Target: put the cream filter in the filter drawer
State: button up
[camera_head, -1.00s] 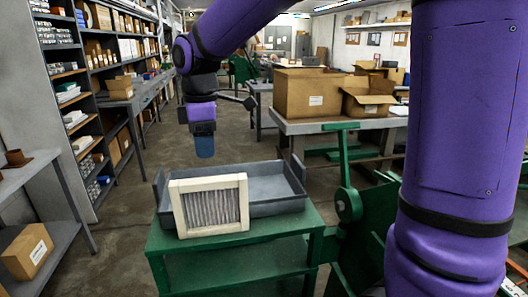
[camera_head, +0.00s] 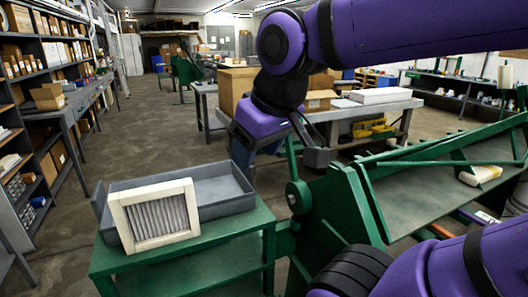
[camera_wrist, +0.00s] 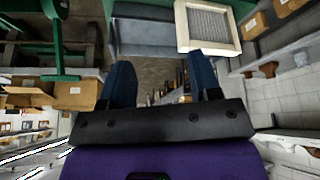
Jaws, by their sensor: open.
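The cream filter (camera_head: 155,216), a cream square frame with grey pleats, stands tilted at the near left side of the grey filter drawer (camera_head: 226,186). It overlaps the drawer's near edge; whether it rests against the wall or on it, I cannot tell. The drawer is an open tray on a green stand, and its visible floor is empty. My gripper (camera_head: 243,157) is open and empty, beyond and right of the drawer, partly hidden by my wrist. In the wrist view, my gripper's blue fingers (camera_wrist: 163,78) are apart, with the filter (camera_wrist: 208,27) and drawer (camera_wrist: 145,38) at the top.
The green stand (camera_head: 190,262) has a lower shelf. A green machine (camera_head: 335,205) stands close on its right. A workbench (camera_head: 365,112) with cardboard boxes is behind, and shelving (camera_head: 40,110) lines the left. Open floor (camera_head: 150,130) lies beyond the drawer.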

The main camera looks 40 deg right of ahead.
jog(key=shift+o, duration=0.4)
jog(key=shift+s+d+f+m, duration=0.25)
jog(key=shift+s+m, duration=0.15)
jog(key=shift+s, duration=0.25)
jog(key=n+g+y, duration=0.3)
jog(key=n+g, duration=0.1)
jog(key=n, duration=1)
send_near(152, 188)
jog(key=shift+s+a+f, duration=0.3)
jog(key=shift+a+f, duration=0.25)
jog(key=shift+f, duration=0.1)
jog(key=shift+w+a+f, duration=0.15)
jog(key=shift+f, duration=0.1)
jog(key=x, duration=0.7)
jog(key=d+x, duration=0.1)
jog(key=x, duration=0.1)
jog(key=shift+w+a+f, duration=0.1)
jog(key=shift+w+f, duration=0.15)
jog(key=shift+f, duration=0.05)
jog(key=shift+a+f, duration=0.15)
jog(key=shift+f, duration=0.35)
grip_shut()
